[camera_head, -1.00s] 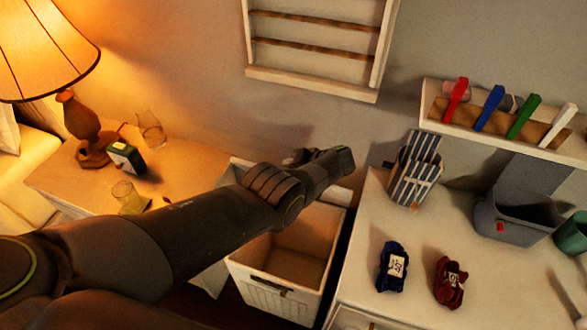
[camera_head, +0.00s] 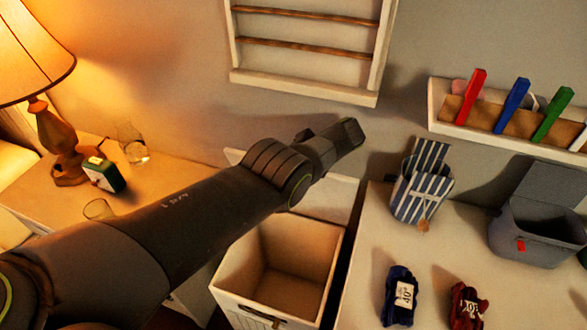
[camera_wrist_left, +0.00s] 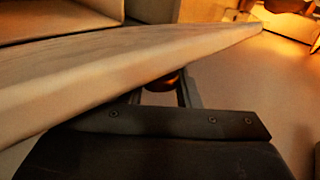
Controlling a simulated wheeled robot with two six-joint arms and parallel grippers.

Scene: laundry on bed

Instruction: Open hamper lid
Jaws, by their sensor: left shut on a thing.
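The hamper (camera_head: 228,300) is a pale box with a handle on its front, low in the middle of the head view. Its top is open and its inside looks empty. The pale lid (camera_head: 335,198) stands raised at the back of the opening, partly hidden by my arm. My left gripper (camera_head: 335,148) is over the lid's upper edge, its fingertips hidden there. In the left wrist view its fingers (camera_wrist_left: 162,92) are shut around a small brown knob beside the lid (camera_wrist_left: 120,65), which runs across the picture. My right gripper is not in view.
A nightstand with a lamp (camera_head: 58,145), a green clock (camera_head: 104,175) and glasses is at left. At right a white top (camera_head: 350,290) holds a striped bag (camera_head: 422,190), a grey bin (camera_head: 535,230) and two dark bundles (camera_head: 400,295). A wall rack (camera_head: 305,95) hangs behind.

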